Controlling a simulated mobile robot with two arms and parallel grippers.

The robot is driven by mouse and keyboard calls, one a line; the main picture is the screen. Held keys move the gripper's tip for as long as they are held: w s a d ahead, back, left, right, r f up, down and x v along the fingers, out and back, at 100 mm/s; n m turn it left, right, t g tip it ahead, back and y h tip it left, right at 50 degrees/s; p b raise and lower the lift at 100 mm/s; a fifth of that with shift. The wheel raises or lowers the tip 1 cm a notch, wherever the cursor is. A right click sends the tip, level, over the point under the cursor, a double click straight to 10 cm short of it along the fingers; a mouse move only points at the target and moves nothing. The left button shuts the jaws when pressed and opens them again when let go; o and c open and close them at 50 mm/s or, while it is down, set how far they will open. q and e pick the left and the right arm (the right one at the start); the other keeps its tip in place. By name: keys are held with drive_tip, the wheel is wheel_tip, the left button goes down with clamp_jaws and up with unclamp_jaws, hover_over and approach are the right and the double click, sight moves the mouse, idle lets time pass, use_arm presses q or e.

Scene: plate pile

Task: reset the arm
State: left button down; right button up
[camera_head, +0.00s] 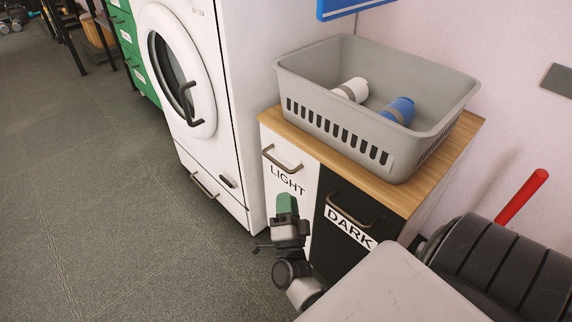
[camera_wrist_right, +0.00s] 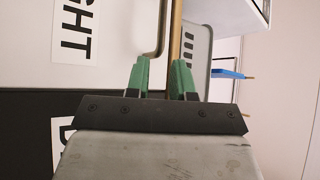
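My right gripper (camera_head: 287,204) has green fingers and is in front of the LIGHT and DARK cabinet, apart from the handles as far as I can tell. In the right wrist view the gripper (camera_wrist_right: 161,80) has its two fingers spread with nothing held between them. The cabinet has a white LIGHT front (camera_head: 284,207) and a black DARK front (camera_head: 325,255), both seeming shut. My left gripper is not in view.
A grey basket (camera_head: 400,160) stands on the cabinet's wooden top, holding a white roll (camera_head: 350,90) and a blue roll (camera_head: 399,110). A white washing machine (camera_head: 225,90) stands to the left.

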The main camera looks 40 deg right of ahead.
drive_tip(key=shift+s+a+f, duration=0.2)
drive_tip(key=shift+s+a, duration=0.15)
drive_tip(key=shift+s, duration=0.15)
